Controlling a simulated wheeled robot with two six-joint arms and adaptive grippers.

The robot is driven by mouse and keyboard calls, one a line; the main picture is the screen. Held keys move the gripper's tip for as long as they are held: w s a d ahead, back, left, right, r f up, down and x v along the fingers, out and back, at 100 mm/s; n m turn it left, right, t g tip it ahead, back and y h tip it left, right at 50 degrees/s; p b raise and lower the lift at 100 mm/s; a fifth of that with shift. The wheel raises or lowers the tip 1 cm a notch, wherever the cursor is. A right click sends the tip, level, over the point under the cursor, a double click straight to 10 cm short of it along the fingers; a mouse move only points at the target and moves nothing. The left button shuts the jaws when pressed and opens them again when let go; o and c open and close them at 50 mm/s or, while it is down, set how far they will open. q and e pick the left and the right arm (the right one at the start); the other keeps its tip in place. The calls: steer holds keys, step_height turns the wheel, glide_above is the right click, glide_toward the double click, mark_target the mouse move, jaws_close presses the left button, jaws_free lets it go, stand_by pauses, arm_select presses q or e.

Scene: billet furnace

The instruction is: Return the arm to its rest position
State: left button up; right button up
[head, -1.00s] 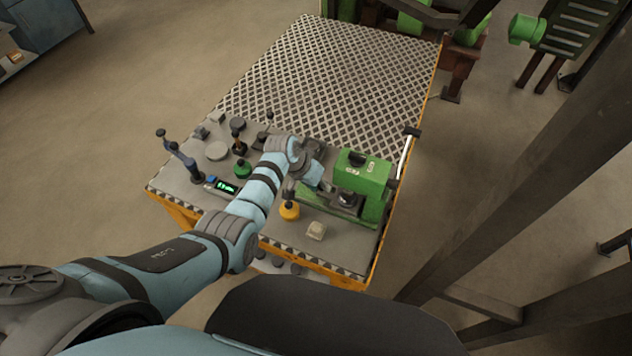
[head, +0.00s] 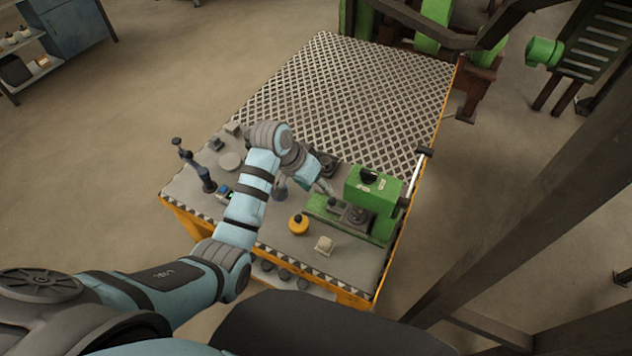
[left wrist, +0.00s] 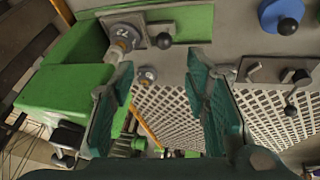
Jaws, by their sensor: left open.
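My left arm reaches over the grey control console (head: 270,240). Its gripper (head: 322,187) is small and partly hidden in the head view, near the green press-like fixture (head: 372,190). In the left wrist view, the two teal fingers of the gripper (left wrist: 160,70) are spread apart with nothing between them. The green fixture (left wrist: 65,88) is at the left there, with a round metal piece marked with digits (left wrist: 122,40) beside it. The left fingertip overlaps the fixture in that view; I cannot tell whether they touch. My right gripper is not in view.
A yellow button (head: 298,225) and a pale block (head: 324,245) are at the console's front. The perforated tabletop (head: 350,95) is bare. A dark steel post (head: 520,200) rises at the right.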

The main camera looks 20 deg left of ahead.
arm_select(q)
steer(key=shift+s+a+r, duration=0.15)
steer(key=shift+a+r, duration=0.05)
steer(key=shift+r, duration=0.4)
steer(key=s+a+f+n+y, duration=0.1)
steer(key=s+a+f, duration=0.15)
steer(key=s, duration=0.25)
steer(key=s+a+f+y, duration=0.1)
steer(key=s+f, duration=0.3)
steer(key=s, duration=0.2)
steer(key=s+a+r+n+y, duration=0.1)
steer(key=s+a, duration=0.1)
steer(key=s, duration=0.6)
steer(key=s+a+y, duration=0.1)
steer(key=s+a, duration=0.2)
steer(key=s, duration=0.6)
steer(key=s+a+f+g, duration=0.1)
steer(key=s+f, duration=0.1)
steer(key=f, duration=0.9)
steer(key=s+a+f, duration=0.1)
steer(key=f, duration=1)
steer(key=s+f+n+g, duration=0.1)
steer(key=s+f, duration=0.9)
steer(key=s, duration=0.3)
steer(key=shift+a+f+b, duration=0.15)
steer(key=shift+f+b, duration=0.15)
